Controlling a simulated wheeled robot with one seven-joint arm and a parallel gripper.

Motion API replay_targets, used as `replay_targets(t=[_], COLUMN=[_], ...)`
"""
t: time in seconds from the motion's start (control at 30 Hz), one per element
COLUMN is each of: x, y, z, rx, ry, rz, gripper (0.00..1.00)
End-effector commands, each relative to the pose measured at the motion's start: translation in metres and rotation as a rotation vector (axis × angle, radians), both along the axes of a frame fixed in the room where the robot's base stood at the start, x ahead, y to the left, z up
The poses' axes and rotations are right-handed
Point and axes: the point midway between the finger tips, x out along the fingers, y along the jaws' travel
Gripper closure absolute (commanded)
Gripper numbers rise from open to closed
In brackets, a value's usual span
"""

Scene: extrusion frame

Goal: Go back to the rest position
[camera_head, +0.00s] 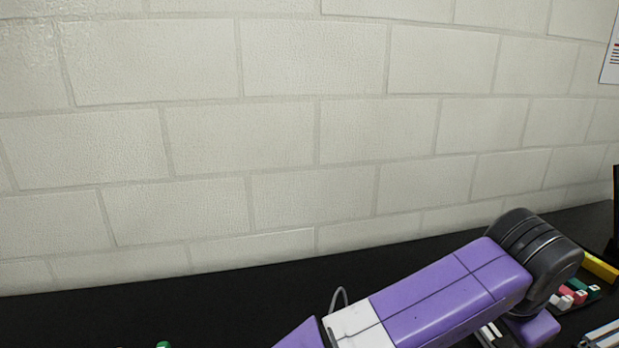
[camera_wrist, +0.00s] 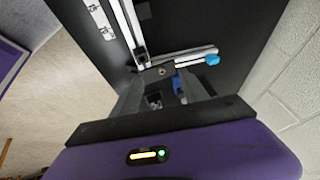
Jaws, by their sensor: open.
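My gripper (camera_wrist: 162,88) shows in the wrist view with its fingers apart over the black table. I see nothing held between the fingers. Silver extrusion bars (camera_wrist: 190,56) meet near a corner just beyond the fingertips. A blue piece (camera_wrist: 212,60) sits at the right end of one bar. Another blue piece (camera_wrist: 177,84) shows close to the right finger; whether they touch I cannot tell. In the head view my purple arm reaches low to the right and hides part of the table; the gripper itself is not clearly visible there.
The black table (camera_head: 200,309) runs along a pale block wall (camera_head: 240,140). Small red, green and white pieces (camera_head: 572,297), a yellow item (camera_head: 599,266) and a silver bar (camera_head: 603,336) lie at the right. The table's left part is mostly clear. Pale floor (camera_wrist: 65,85) shows beyond the table edge.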

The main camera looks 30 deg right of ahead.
Motion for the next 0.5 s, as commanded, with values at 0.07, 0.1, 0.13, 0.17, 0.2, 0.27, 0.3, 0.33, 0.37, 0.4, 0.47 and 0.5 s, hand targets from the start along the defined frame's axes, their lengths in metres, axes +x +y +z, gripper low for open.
replay_targets(t=[0.07, 0.1, 0.13, 0.17, 0.2, 0.27, 0.3, 0.33, 0.37, 0.4, 0.47, 0.5], x=[0.002, 0.003, 0.004, 0.005, 0.006, 0.009, 0.012, 0.015, 0.018, 0.023, 0.031, 0.037], y=[-0.023, -0.035, -0.045, -0.055, -0.069, -0.086, -0.095, -0.101, -0.104, -0.107, -0.106, -0.102], z=[0.017, 0.028, 0.037, 0.048, 0.065, 0.095, 0.115, 0.131, 0.146, 0.166, 0.194, 0.210], rx=[-0.118, -0.186, -0.242, -0.304, -0.395, -0.543, -0.644, -0.717, -0.789, -0.883, -1.016, -1.099], ry=[-0.006, -0.010, -0.011, -0.014, -0.015, -0.017, -0.018, -0.019, -0.020, -0.022, -0.026, -0.029], rz=[0.008, 0.013, 0.016, 0.021, 0.029, 0.046, 0.061, 0.074, 0.087, 0.108, 0.143, 0.169], gripper=[0.48, 0.48, 0.48, 0.48, 0.48, 0.48, 0.48, 0.48, 0.48, 0.48, 0.48, 0.48])
